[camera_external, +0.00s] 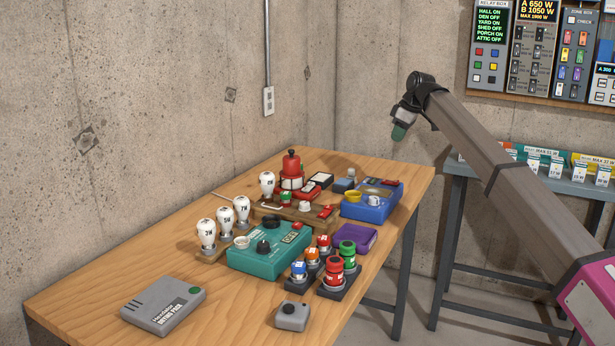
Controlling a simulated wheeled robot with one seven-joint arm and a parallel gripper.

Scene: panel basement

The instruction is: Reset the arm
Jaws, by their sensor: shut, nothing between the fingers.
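My gripper (399,132) shows in the external view at the end of my grey arm, which reaches in from the lower right. It is above the far right corner of the wooden table (245,318), clear of the tabletop and the things on it. The gripper points downward and has a greenish tip. It is shut, and nothing shows held in it. The gap between its fingers is too small to see.
A teal box (268,258), white bulbs (225,224), a red lantern-like item (291,168), a blue box (372,202) and a grey box (163,306) stand on the table. A grey side table (466,172) and wall panels (540,48) are at right.

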